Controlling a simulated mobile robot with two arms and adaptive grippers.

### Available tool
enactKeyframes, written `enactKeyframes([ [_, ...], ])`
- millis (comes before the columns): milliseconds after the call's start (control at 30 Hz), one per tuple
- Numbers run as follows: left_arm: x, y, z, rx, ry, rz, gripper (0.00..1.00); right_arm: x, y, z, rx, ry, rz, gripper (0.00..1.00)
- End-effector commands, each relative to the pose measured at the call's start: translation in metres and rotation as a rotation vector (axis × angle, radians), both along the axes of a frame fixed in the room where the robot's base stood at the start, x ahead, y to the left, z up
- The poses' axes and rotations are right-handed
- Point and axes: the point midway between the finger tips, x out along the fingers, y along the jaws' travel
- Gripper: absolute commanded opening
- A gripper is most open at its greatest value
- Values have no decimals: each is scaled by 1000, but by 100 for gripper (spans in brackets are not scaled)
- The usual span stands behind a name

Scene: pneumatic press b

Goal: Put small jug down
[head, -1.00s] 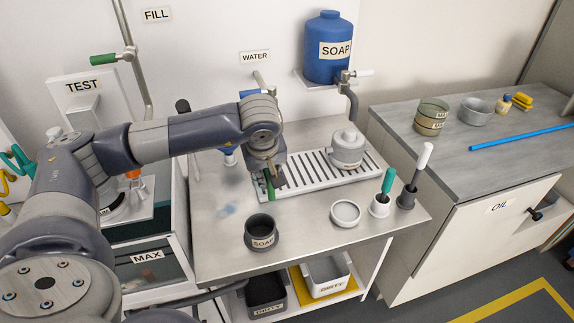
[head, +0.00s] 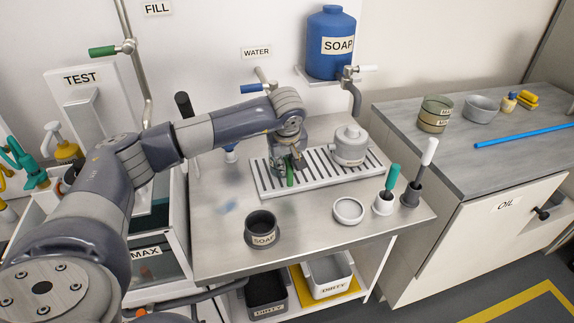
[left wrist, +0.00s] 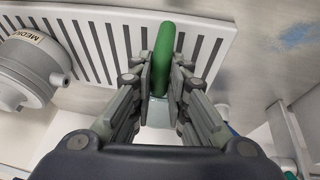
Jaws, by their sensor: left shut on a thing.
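My left gripper (head: 290,160) is shut on the green handle (head: 290,176) of the small jug, over the left part of the slotted white drip tray (head: 312,180). In the left wrist view the handle (left wrist: 164,45) is pinched between both fingers (left wrist: 161,80), with the tray's slots beyond. Most of the jug's body is hidden by the gripper; a pale, see-through bit shows below the handle in the left wrist view. I cannot tell whether the jug touches the tray. My right gripper is not in view.
A grey lidded vessel (head: 350,146) stands on the tray's right part; its label in the left wrist view (left wrist: 24,38) begins "MEDI". A SOAP cup (head: 262,230), a small white dish (head: 348,210) and two brushes in holders stand in front. The WATER tap (head: 262,84) is behind.

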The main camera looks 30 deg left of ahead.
Motion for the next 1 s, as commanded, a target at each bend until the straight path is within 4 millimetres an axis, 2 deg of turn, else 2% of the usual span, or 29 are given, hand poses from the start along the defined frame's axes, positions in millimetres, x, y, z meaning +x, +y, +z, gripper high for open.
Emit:
enactKeyframes([
  [200, 0, 0, -2, 1, 1, 0, 0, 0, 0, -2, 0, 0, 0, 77],
  [233, 0, 0, -3, 1, 1, 0, 17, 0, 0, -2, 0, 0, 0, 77],
  [300, 0, 0, -1, 1, 1, 0, 33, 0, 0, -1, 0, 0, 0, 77],
  [333, 0, 0, -1, 1, 1, 0, 35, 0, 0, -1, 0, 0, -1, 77],
  [733, -1, 0, 4, 0, -1, 0, 35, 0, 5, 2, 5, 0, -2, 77],
  [867, -6, -4, 22, 0, -4, 0, 35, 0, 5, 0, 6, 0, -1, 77],
  [1000, -17, -11, 50, 0, -5, -1, 35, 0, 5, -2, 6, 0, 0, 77],
])
